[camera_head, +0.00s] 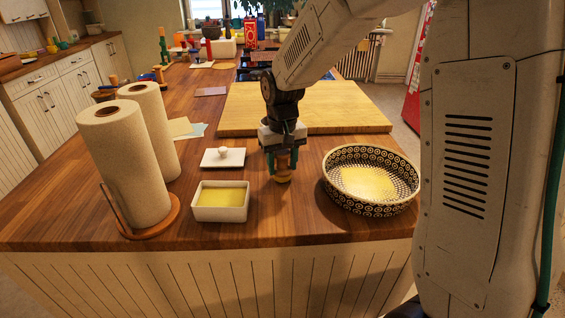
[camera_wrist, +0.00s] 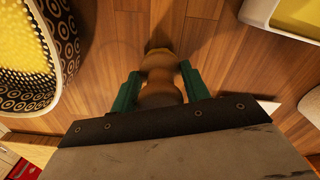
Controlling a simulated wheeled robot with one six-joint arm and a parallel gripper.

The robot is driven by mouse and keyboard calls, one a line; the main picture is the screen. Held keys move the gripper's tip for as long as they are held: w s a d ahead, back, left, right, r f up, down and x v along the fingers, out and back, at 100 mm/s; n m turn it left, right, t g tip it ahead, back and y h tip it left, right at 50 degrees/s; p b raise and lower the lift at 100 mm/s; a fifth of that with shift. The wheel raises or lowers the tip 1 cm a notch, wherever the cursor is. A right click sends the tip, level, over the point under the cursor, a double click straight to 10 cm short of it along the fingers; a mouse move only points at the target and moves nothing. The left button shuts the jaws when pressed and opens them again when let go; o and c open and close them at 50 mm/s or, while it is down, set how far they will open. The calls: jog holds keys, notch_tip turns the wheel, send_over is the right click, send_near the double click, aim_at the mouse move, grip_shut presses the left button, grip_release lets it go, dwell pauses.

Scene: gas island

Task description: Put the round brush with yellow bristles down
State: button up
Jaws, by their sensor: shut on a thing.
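The round brush (camera_head: 283,177) is upright under my gripper (camera_head: 282,160), low over the wooden counter between a square white dish and a patterned round dish. Its bristle end is at or just above the counter top; I cannot tell whether it touches. In the wrist view the turned wooden brush handle (camera_wrist: 161,85) sits between the two green fingers of my gripper (camera_wrist: 160,92), which are shut on it. The bristles are mostly hidden in that view.
The square white dish (camera_head: 220,214) with yellow contents is left of the brush, with a white lid (camera_head: 223,158) behind it. The patterned round dish (camera_head: 335,190) is close on the right. A cutting board (camera_head: 240,122) lies behind. Paper towel rolls (camera_head: 125,165) stand at left.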

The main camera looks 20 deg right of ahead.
jog(key=shift+f, duration=0.15)
jog(key=o, duration=0.9)
jog(key=shift+o, duration=0.2)
notch_tip(320, 180, up, 12)
jog(key=shift+r, duration=0.25)
jog(key=s+d+t, duration=0.1)
jog(key=s+d, duration=0.2)
jog(key=s, duration=2.7)
jog(key=shift+r, duration=0.1)
